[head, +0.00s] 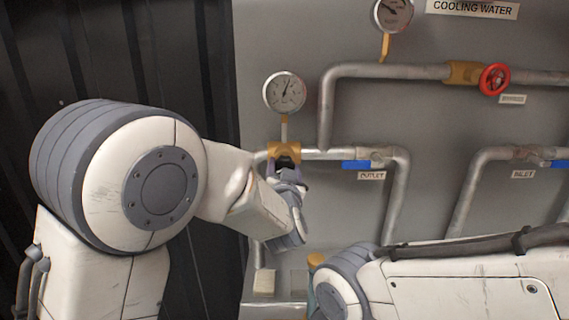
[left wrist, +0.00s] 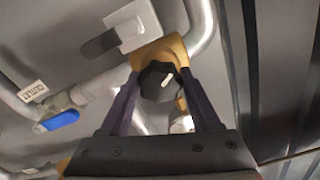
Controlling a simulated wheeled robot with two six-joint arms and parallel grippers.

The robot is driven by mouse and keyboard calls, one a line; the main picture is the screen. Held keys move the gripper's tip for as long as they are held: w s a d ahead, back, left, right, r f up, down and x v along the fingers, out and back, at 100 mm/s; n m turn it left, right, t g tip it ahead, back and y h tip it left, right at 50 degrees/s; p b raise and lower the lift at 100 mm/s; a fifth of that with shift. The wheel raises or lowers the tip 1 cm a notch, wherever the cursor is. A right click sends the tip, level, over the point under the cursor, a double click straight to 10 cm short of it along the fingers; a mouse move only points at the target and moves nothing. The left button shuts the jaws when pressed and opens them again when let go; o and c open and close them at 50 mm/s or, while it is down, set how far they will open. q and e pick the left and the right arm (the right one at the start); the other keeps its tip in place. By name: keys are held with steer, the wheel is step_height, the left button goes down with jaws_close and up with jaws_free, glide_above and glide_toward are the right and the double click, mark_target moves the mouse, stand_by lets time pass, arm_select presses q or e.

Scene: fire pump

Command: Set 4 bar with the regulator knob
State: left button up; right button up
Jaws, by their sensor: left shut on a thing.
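The regulator has a brass body (head: 283,151) on the pipe and a black knob (left wrist: 158,82) with a pale mark, seen in the left wrist view. My left gripper (left wrist: 155,85) is shut on the knob, one purple finger on each side. In the head view the left gripper (head: 285,171) is at the front of the brass body and hides most of the knob. A round white gauge (head: 284,92) stands on a stem above the regulator. Its needle points up and slightly right; its numbers are too small to read. My right gripper is out of the head view.
A red handwheel (head: 494,79) sits on the upper pipe, with a second gauge (head: 392,13) to its left. A blue lever (head: 357,164) is right of the regulator, above the OUTLET label (head: 371,176). My right arm crosses the lower right.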

arm_select(q)
steer(key=shift+f+m, duration=0.1)
steer(key=shift+m, duration=0.5)
steer(key=shift+p, duration=0.3)
steer(key=o, duration=1.4)
steer(key=shift+c, duration=0.2)
steer(key=s+b, duration=0.2)
steer(key=s, duration=0.8)
steer(key=shift+s, duration=0.25)
